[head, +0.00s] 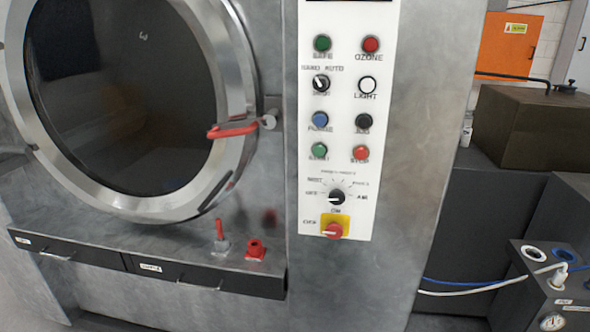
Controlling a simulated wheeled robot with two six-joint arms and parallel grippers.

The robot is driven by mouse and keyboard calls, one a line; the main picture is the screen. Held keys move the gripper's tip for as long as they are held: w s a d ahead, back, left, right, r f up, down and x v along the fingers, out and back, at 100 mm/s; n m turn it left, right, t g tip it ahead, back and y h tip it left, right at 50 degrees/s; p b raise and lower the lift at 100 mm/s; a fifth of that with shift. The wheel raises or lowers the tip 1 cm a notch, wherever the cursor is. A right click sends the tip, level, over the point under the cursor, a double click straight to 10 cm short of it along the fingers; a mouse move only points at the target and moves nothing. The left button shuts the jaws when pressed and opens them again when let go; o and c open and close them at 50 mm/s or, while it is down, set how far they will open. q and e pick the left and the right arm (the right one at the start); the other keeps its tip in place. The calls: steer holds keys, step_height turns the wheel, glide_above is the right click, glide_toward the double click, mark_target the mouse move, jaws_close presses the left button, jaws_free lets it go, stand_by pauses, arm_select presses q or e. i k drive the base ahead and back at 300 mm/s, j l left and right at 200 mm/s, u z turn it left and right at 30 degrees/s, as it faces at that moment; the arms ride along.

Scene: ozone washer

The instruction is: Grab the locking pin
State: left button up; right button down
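A slim upright pin with a red top and a grey base (221,237) stands on the grey metal ledge below the round door; it looks like the locking pin. A short, wider red piece (256,250) sits just right of it on the same ledge. I cannot tell for sure which of the two is the locking pin. Neither of my grippers shows in the head view, so nothing is seen touching either piece.
The round glass door (120,95) has a red latch handle (233,130) at its right edge. A white control panel (342,130) with buttons and knobs is right of it. Drawers (205,278) lie under the ledge. A gauge box (550,290) stands at lower right.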

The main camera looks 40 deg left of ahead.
mark_target(219, 223)
steer(key=j+u, duration=0.25)
steer(key=u, duration=0.2)
steer(key=j+u, duration=0.3)
steer(key=u, duration=0.15)
steer(key=i+j+u, duration=0.1)
steer(key=j+u, duration=0.15)
steer(key=u, duration=0.2)
steer(key=i+l, duration=0.1)
steer(key=l, duration=0.35)
steer(key=i+u, duration=0.05)
